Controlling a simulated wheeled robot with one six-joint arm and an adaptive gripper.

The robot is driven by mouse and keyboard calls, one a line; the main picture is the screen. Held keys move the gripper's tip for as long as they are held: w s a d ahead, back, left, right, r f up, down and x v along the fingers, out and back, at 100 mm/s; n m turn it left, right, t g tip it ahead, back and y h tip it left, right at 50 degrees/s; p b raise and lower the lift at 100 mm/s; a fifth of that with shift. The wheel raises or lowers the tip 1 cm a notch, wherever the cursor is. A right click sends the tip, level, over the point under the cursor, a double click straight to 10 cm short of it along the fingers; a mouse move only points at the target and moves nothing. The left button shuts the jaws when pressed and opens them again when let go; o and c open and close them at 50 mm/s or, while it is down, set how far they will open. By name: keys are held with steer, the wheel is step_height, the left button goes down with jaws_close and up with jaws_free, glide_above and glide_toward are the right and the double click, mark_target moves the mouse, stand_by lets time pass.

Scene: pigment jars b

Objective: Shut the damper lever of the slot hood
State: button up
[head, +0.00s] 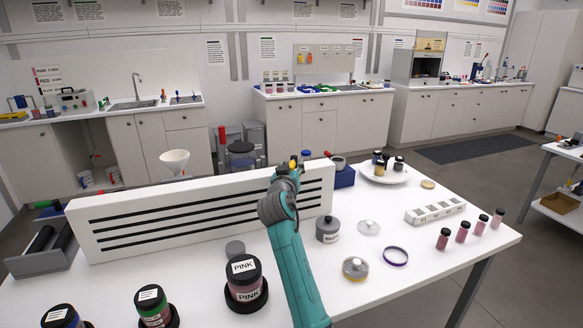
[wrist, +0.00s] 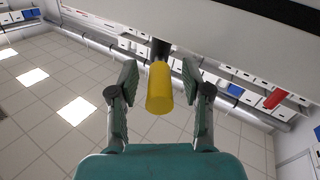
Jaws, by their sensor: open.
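The slot hood (head: 200,212) is a long white panel with black horizontal slots standing on the table. The damper lever (wrist: 159,88) has a yellow grip on a dark stem that meets the white hood face in the wrist view. In the head view a bit of the yellow lever (head: 293,163) shows at the hood's top edge, mostly hidden by my arm. My gripper (wrist: 157,78) is open, with one finger on each side of the yellow grip. Gaps show between the grip and both fingers. My gripper (head: 290,170) is at the hood's top edge in the head view.
A grey-lidded jar (head: 327,229) stands right of my arm, with loose lids and a purple ring (head: 395,256) nearby. A pink-labelled jar (head: 245,283) stands left of it. A blue box (head: 343,177) adjoins the hood's right end. A white funnel (head: 174,160) shows behind the hood.

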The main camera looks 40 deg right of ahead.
steer(key=shift+w+d, duration=0.1)
jaws_close()
steer(key=shift+w, duration=0.1)
stand_by(0.3)
